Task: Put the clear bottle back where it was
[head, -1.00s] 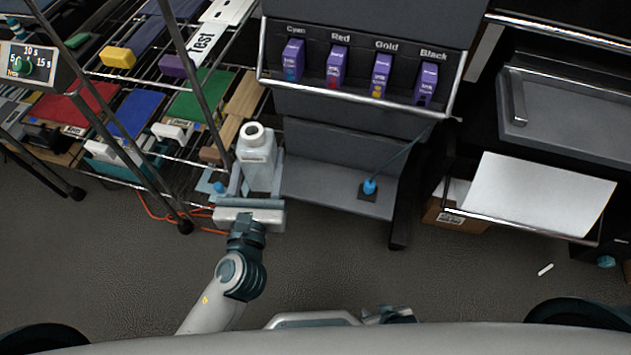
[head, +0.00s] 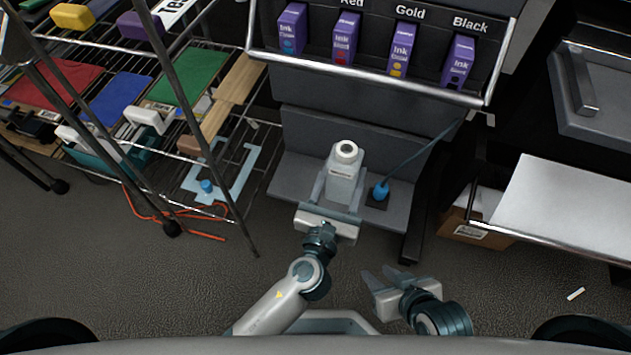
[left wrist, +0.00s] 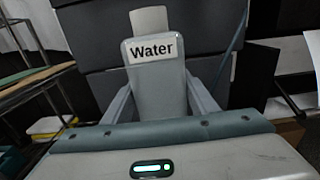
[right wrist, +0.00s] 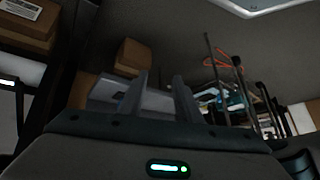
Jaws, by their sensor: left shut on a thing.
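The clear bottle (head: 345,172) is whitish with an open round neck. Its label reads "Water" in the left wrist view (left wrist: 155,75). My left gripper (head: 338,190) is shut on the bottle and holds it upright, in front of the grey lower shelf of the ink stand (head: 290,185). Whether the bottle's base touches that shelf is hidden. My right gripper (head: 385,283) is low at the front, right of my left arm, with its two fingers apart and nothing between them.
A blue plug-like piece with a cable (head: 381,190) sits on the shelf just right of the bottle. Purple ink boxes (head: 345,38) stand above. A wire rack (head: 115,170) with a light blue frame (head: 235,175) is on the left. A white sheet (head: 560,208) lies at right.

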